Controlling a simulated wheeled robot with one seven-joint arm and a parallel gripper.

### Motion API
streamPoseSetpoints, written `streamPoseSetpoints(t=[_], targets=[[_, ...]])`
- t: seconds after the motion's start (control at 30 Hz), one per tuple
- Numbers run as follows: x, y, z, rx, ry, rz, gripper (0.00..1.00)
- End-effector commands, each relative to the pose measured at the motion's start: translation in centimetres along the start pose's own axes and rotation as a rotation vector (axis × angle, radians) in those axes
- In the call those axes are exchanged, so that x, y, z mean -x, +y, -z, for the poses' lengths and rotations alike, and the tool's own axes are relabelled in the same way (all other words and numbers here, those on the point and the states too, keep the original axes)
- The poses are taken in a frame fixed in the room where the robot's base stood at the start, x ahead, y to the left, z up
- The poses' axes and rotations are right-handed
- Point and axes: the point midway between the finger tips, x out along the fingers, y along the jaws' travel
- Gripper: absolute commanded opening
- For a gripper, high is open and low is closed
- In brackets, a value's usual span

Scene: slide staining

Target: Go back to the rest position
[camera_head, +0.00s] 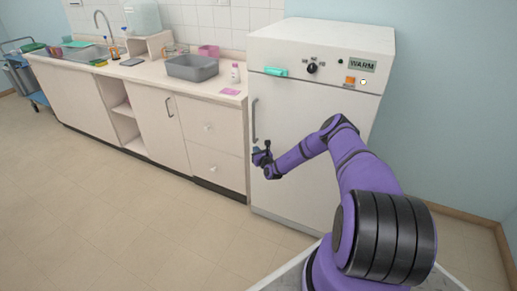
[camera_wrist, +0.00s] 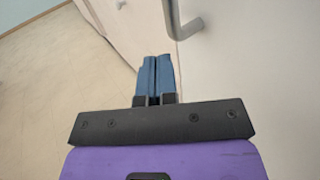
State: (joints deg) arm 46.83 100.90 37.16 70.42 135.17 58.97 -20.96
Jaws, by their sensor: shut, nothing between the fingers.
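My gripper (camera_head: 258,157) is at the end of my purple arm, in front of the left side of the white warming cabinet (camera_head: 300,180), just below its door handle (camera_head: 254,121). In the wrist view, my gripper's blue fingers (camera_wrist: 155,72) are together with nothing between them. The grey handle (camera_wrist: 184,30) shows just beyond the fingertips, to the right, and I see a gap between it and them. The cabinet door looks closed.
A counter (camera_head: 150,78) runs along the wall left of the cabinet, with a grey tub (camera_head: 192,67), a small bottle (camera_head: 235,73) and a sink. A blue cart (camera_head: 30,80) stands at the far left. The floor (camera_head: 120,210) in front of the counter is clear.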

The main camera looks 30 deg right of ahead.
Motion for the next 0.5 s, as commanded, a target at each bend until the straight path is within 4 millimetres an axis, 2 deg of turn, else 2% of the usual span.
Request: streamPoseSetpoints(t=[0.3,0.5], targets=[[2.9,3.9,0.1,-0.002,0.001,-0.001,0.0],[3.9,5.2,0.1,-0.001,0.0,-0.001,0.0]])
